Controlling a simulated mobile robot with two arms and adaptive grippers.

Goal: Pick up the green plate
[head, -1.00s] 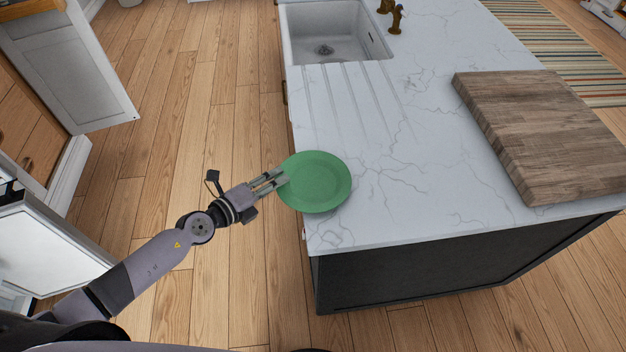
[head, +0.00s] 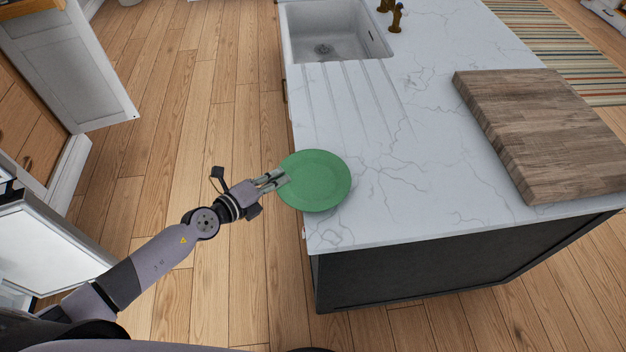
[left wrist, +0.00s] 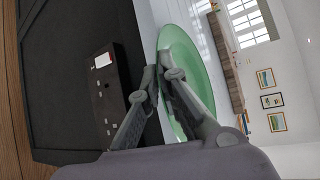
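The green plate (head: 318,182) lies at the left edge of the white marble counter (head: 400,215), its left rim sticking out past the edge. My left gripper (head: 282,177) comes in from the left at the overhanging rim. In the left wrist view its two fingertips (left wrist: 160,73) have come close together with the rim between them. The plate looks flat on or very near the counter. My right gripper is not in view.
A thick wooden cutting board (head: 540,130) lies on the right of the counter. A sink (head: 330,35) with a brass faucet (head: 396,18) is at the back. Wood floor (head: 200,120) lies open left of the counter. A white open door (head: 75,65) stands at far left.

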